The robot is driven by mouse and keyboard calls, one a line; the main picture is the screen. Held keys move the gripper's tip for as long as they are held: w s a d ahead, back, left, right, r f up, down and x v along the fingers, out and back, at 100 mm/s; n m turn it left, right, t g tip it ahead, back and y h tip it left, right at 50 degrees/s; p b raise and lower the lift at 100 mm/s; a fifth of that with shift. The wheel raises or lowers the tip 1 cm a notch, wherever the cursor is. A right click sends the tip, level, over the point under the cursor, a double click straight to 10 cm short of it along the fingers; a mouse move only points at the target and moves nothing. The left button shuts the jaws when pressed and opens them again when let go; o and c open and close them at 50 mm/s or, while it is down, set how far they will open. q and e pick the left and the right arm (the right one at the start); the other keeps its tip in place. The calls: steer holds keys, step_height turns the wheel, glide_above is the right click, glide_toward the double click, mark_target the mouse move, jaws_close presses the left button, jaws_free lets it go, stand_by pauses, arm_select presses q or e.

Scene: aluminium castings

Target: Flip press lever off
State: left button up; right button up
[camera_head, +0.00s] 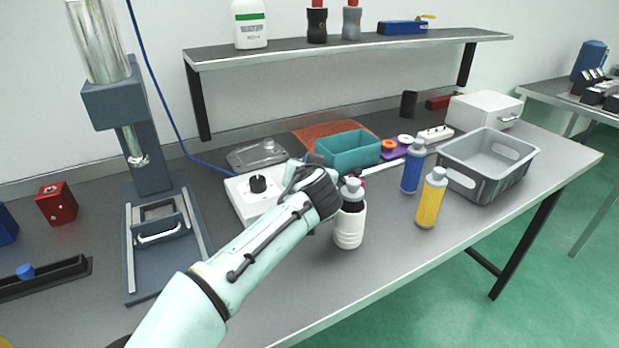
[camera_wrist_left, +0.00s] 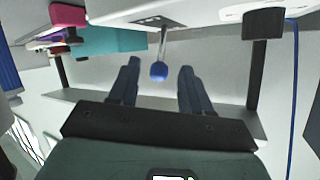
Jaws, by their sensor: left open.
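A lever with a blue ball tip (camera_wrist_left: 158,72) on a thin metal rod shows in the left wrist view, standing out from a pale unit (camera_wrist_left: 180,18). In the head view the lever is hidden behind my left gripper (camera_head: 300,172). In the wrist view my left gripper (camera_wrist_left: 158,85) is open, and the blue ball appears in the gap between its two fingers, with no visible contact. A white box with a black knob (camera_head: 258,184) is just left of the gripper in the head view. The grey-blue press (camera_head: 150,150) stands at the left. My right gripper is not in view.
Blue (camera_head: 412,170) and yellow (camera_head: 431,200) bottles and a grey crate (camera_head: 480,182) are to the right.

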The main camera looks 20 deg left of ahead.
arm_select(q)
steer(key=v, duration=0.8)
steer(key=shift+a, duration=0.1)
